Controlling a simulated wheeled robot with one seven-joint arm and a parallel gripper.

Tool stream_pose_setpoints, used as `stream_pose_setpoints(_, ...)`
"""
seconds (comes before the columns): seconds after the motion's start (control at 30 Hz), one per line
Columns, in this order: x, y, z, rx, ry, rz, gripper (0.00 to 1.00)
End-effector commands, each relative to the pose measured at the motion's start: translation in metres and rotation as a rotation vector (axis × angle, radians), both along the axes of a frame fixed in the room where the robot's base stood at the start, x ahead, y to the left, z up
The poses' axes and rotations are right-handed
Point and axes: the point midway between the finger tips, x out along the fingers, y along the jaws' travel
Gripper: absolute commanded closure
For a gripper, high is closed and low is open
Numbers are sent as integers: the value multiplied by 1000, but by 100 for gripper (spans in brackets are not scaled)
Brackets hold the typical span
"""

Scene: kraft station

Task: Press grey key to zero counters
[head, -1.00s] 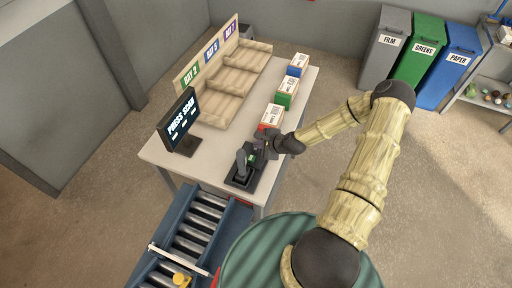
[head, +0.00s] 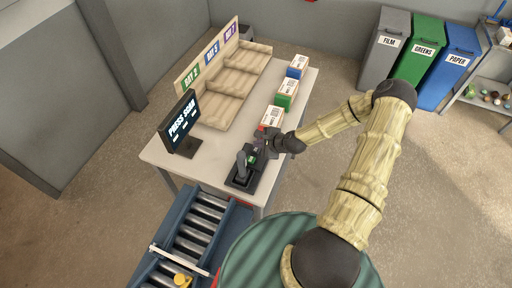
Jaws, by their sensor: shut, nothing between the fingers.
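A dark device (head: 236,182) with an upright handle-like part (head: 241,161) stands on the near end of the table. A small green key (head: 252,160) shows on it. I cannot make out a grey key; it is too small or hidden by my gripper. My gripper (head: 262,152) is shut and empty, close above the device's right side, by the green key. I cannot tell whether it touches. A black monitor (head: 181,122) on the table reads "PRESS SCAN".
Red (head: 271,118), green (head: 286,94) and blue (head: 297,66) labelled boxes line the table's right side. A roller conveyor (head: 196,231) lies in front. Bins (head: 428,62) stand far right.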

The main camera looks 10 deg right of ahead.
Motion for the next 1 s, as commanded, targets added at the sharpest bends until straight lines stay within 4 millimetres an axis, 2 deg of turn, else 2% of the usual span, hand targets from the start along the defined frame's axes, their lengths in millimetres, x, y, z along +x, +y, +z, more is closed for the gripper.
stream_pose_setpoints(0.37, 0, 0, 4, 0, 0, 0, 100)
stream_pose_setpoints(1.0, 0, 0, 52, 1, 1, 0, 100)
